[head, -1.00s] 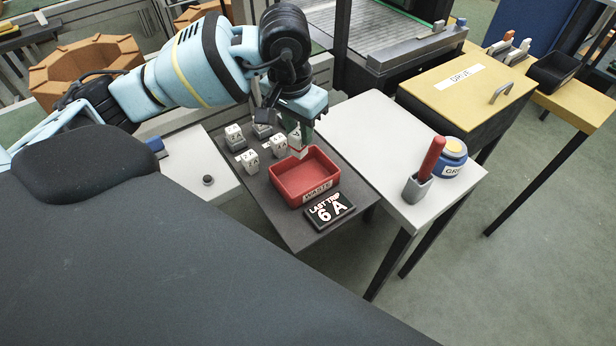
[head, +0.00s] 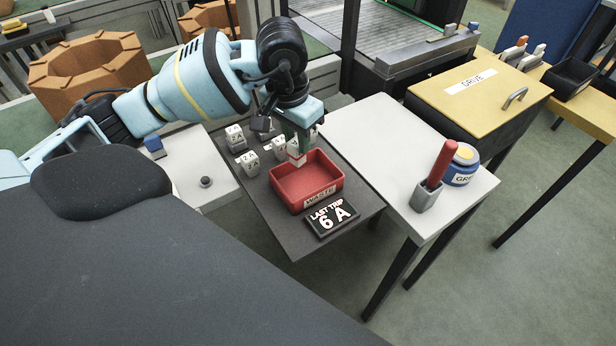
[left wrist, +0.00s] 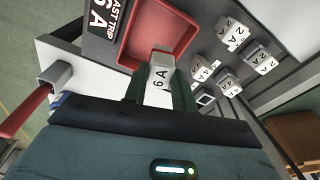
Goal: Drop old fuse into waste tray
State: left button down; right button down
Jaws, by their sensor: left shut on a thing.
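The old fuse, a white block marked 6A (left wrist: 160,76), is between the fingers of my left gripper (left wrist: 160,92) in the left wrist view. In the head view my left gripper (head: 297,146) points down at the back edge of the red waste tray (head: 319,196), with the white fuse (head: 297,160) at its tips. The tray also shows in the left wrist view (left wrist: 187,45), its floor bare where visible. The fuse overlaps the tray's near edge there; I cannot tell its height over the rim. My right gripper is in neither view.
Several white fuses, one marked 2A (left wrist: 236,31), stand beside the tray on the dark board. A "LAST TRIP 6 A" sign (head: 332,215) lies in front. A red-handled tool in a grey holder (head: 427,195) and a blue grease pot (head: 462,168) stand on the right.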

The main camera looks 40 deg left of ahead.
pick_arm(q)
jog(key=shift+f, duration=0.6)
jog(key=c, duration=1.1)
grip_release()
jog(key=shift+o, duration=0.2)
jog(key=shift+r, duration=0.1)
jog(key=r, duration=0.5)
jog(key=s+r, duration=0.1)
jog(key=r, duration=0.1)
jog(key=shift+r, duration=0.3)
